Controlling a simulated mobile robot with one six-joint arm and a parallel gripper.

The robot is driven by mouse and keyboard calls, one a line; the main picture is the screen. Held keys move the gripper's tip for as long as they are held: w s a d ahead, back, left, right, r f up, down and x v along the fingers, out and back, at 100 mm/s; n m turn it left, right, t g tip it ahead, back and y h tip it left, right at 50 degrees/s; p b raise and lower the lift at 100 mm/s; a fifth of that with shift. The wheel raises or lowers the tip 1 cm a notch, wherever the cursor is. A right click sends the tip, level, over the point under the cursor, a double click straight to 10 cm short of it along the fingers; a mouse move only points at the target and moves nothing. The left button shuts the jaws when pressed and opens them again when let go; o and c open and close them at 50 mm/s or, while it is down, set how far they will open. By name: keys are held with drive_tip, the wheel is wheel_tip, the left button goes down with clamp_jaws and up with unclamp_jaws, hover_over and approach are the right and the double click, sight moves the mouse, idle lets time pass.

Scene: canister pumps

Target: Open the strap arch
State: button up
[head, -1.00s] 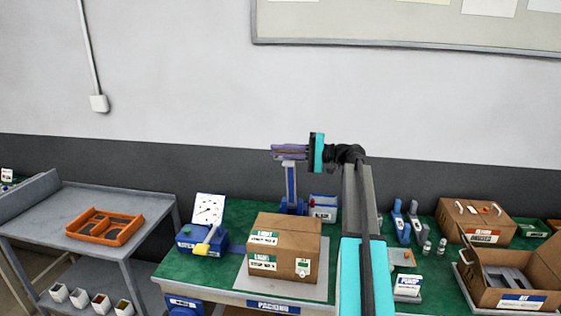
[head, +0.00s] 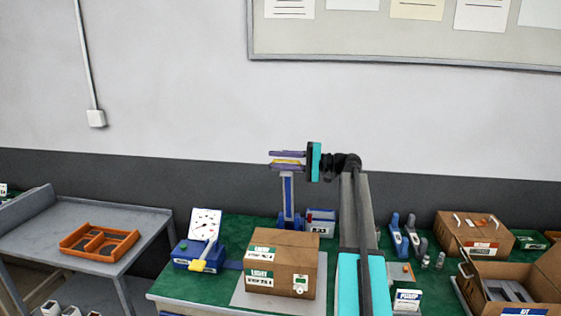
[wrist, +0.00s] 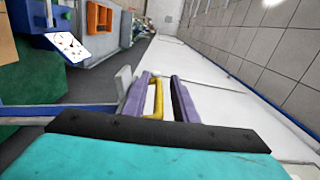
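The strap arch (head: 288,192) shows in the head view as a blue and grey upright behind the cardboard box. Its top is partly hidden behind my gripper (head: 272,160). My gripper, with two purple fingers, is at the top of the upright. In the wrist view a yellow handle (wrist: 157,100) lies between the fingers of my gripper (wrist: 161,78). The fingers are apart, with a visible gap between the handle and the right finger. The handle is close to the left finger; I cannot tell if they touch.
A closed cardboard box (head: 282,262) stands on the bench in front of the arch. A blue device with a white dial (head: 205,224) is to its left. A side table with an orange tray (head: 98,242) is further left. An open carton (head: 510,283) stands right.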

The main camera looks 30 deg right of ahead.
drive_tip(key=shift+d+f, duration=0.1)
drive_tip(key=shift+s+d+b, duration=0.3)
drive_tip(key=shift+s+d, duration=0.05)
drive_tip(key=shift+d, duration=0.05)
drive_tip(key=b+v, duration=0.3)
drive_tip(key=v, duration=0.9)
drive_tip(key=shift+s+d+b, duration=0.2)
drive_tip(key=shift+d+b, duration=0.05)
drive_tip(key=shift+b, duration=0.1)
